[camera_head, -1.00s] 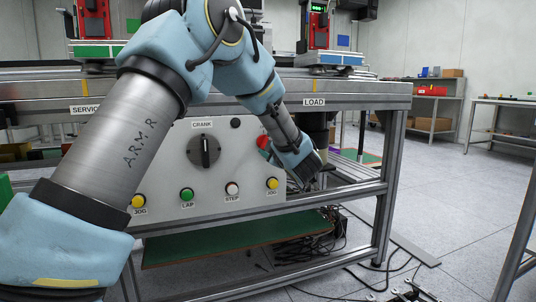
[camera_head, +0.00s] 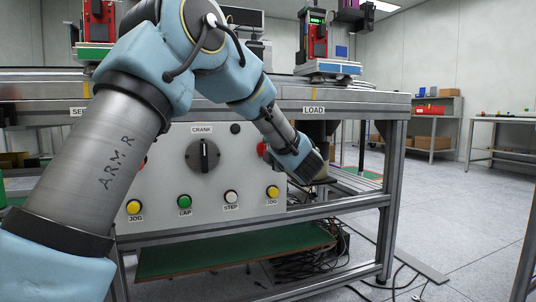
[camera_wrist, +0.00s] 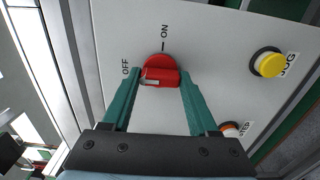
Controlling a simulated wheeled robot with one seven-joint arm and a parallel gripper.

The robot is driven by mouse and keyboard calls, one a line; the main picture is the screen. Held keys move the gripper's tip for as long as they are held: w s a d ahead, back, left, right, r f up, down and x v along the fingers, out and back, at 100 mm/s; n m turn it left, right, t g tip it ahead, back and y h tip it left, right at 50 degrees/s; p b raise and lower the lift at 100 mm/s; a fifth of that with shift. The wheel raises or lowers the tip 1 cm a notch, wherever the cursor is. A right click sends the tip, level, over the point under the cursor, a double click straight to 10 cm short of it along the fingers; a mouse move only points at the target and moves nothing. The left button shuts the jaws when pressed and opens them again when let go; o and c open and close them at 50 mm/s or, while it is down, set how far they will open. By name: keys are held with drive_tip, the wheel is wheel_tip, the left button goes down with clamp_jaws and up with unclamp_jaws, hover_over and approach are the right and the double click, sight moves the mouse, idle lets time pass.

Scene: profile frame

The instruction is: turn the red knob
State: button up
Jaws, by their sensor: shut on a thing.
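The red knob (camera_wrist: 160,72) is on a light grey panel, with "OFF" printed at its left and "ON" above it in the wrist view. Its raised bar lies roughly level there, and a pale mark shows on its left end, on the OFF side. My gripper (camera_wrist: 162,80) is shut on the knob, with one teal finger at each side of the bar. In the head view, part of a red control (camera_head: 262,148) shows at the panel's right beside my wrist. My fingers are hidden there.
The panel also bears a black crank knob (camera_head: 203,155), a green button (camera_head: 184,202), a white button (camera_head: 231,197) and a yellow button (camera_head: 272,192). A yellow button (camera_wrist: 268,63) shows close right of the gripper. The bench rail (camera_head: 340,104) runs above.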

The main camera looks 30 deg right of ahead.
drive_tip(key=o, duration=1.4)
drive_tip(key=s+p, duration=0.1)
drive_tip(key=s, duration=0.2)
drive_tip(key=s+a, duration=0.1)
drive_tip(key=s, duration=0.3)
drive_tip(key=s+p, duration=0.1)
drive_tip(key=s, duration=0.2)
drive_tip(key=shift+s+a+p, duration=0.2)
drive_tip(key=shift+s+p, duration=0.15)
